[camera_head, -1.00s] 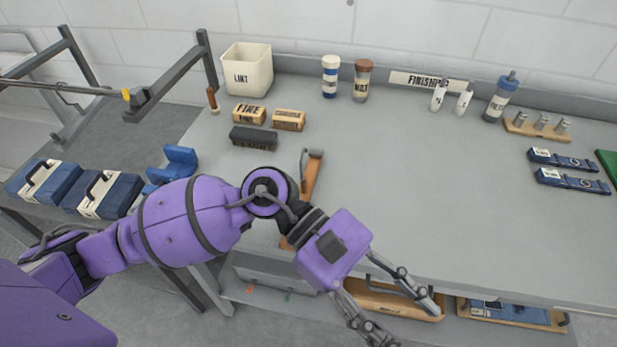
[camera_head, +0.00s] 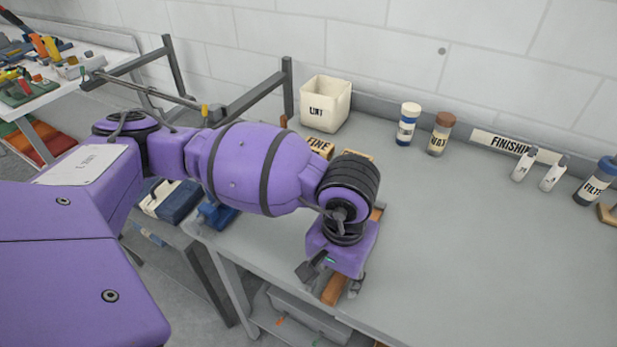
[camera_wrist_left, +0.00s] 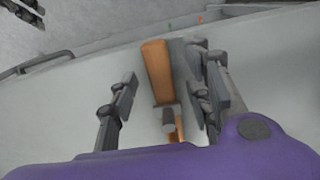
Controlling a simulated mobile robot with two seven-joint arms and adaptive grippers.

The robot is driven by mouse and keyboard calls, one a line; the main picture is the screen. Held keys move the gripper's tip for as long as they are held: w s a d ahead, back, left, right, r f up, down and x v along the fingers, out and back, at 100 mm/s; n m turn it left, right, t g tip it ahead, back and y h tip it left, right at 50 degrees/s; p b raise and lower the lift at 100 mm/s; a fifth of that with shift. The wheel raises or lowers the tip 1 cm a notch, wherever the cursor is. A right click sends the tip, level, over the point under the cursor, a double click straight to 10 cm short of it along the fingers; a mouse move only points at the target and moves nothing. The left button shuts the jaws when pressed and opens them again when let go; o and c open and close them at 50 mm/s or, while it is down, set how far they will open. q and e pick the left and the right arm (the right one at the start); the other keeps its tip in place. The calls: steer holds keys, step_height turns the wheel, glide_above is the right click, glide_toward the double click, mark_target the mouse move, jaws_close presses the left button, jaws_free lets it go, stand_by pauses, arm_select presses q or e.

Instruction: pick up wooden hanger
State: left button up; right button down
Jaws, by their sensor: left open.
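The wooden hanger (camera_head: 334,290) lies on the grey worktable near its front edge, partly hidden under my left gripper (camera_head: 331,280). In the left wrist view, the hanger (camera_wrist_left: 157,70) is a brown wooden bar with a grey metal part near its lower end. It lies between the two spread dark fingers of my left gripper (camera_wrist_left: 172,95), with a gap visible at the left finger. The gripper is open and points down at the hanger. I cannot tell how far the fingertips are above the table.
A box marked fine (camera_head: 320,147) sits behind my arm. A blue case (camera_head: 176,203) is at left.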

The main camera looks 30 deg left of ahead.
arm_select(q)
steer(key=shift+f, duration=0.95)
steer(key=shift+c, duration=0.3)
steer(key=c, duration=0.3)
steer(key=shift+w, duration=0.1)
jaws_close()
steer(key=shift+r, duration=0.2)
